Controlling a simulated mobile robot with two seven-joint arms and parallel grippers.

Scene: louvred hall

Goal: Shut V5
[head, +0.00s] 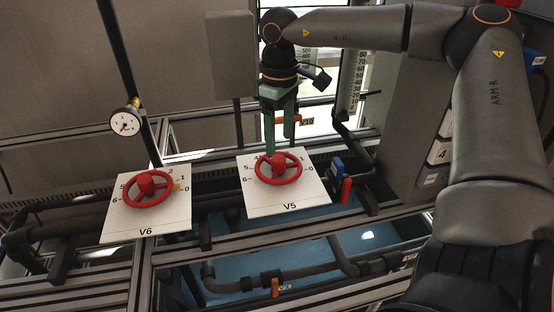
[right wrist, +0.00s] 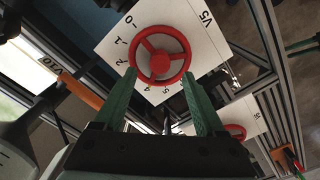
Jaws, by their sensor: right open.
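The V5 valve has a red three-spoked handwheel (head: 278,169) on a white plate (head: 290,202) with a numbered dial and the label V5. The wheel also shows in the right wrist view (right wrist: 160,56). My right gripper (head: 280,145) hangs over the far side of the wheel, fingers pointing down. In the right wrist view its two green fingers (right wrist: 158,82) are apart, one toward each side of the wheel's near rim. I cannot tell whether they touch the rim. The wheel's far edge is partly hidden by a finger in the head view. My left gripper is not in view.
A second red handwheel (head: 149,188) on a plate marked V6 stands to the left. A round gauge (head: 124,121) is above it. A blue and red fitting (head: 339,170) is right of the V5 plate. Grey rails and dark pipes (head: 290,273) run below.

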